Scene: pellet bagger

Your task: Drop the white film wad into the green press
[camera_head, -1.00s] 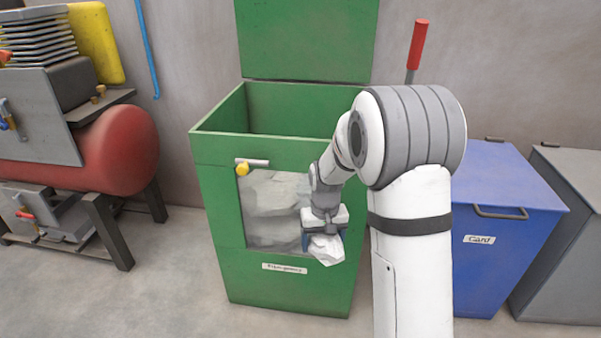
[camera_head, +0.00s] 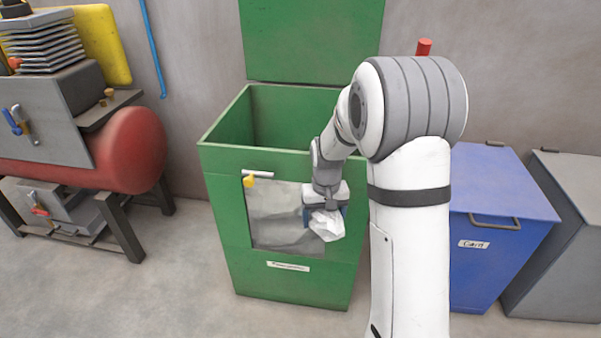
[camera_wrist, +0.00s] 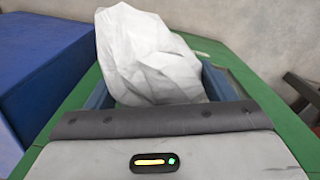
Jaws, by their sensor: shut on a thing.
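The white film wad (camera_head: 326,226) is crumpled and held in my gripper (camera_head: 323,212), which is shut on it. In the wrist view the wad (camera_wrist: 150,60) sits between the blue fingers of my gripper (camera_wrist: 160,92). The green press (camera_head: 285,278) stands upright with its lid raised and its top open. In the head view my gripper and the wad are in front of the press's front window, below the top rim. Whether they touch the front cannot be told. White material shows behind the window.
A blue bin (camera_head: 497,239) with a closed lid and a card label stands right of the press, with a grey bin (camera_head: 568,235) beyond it. A red tank machine (camera_head: 128,150) stands at the left. A red-tipped lever (camera_head: 424,47) shows behind my arm.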

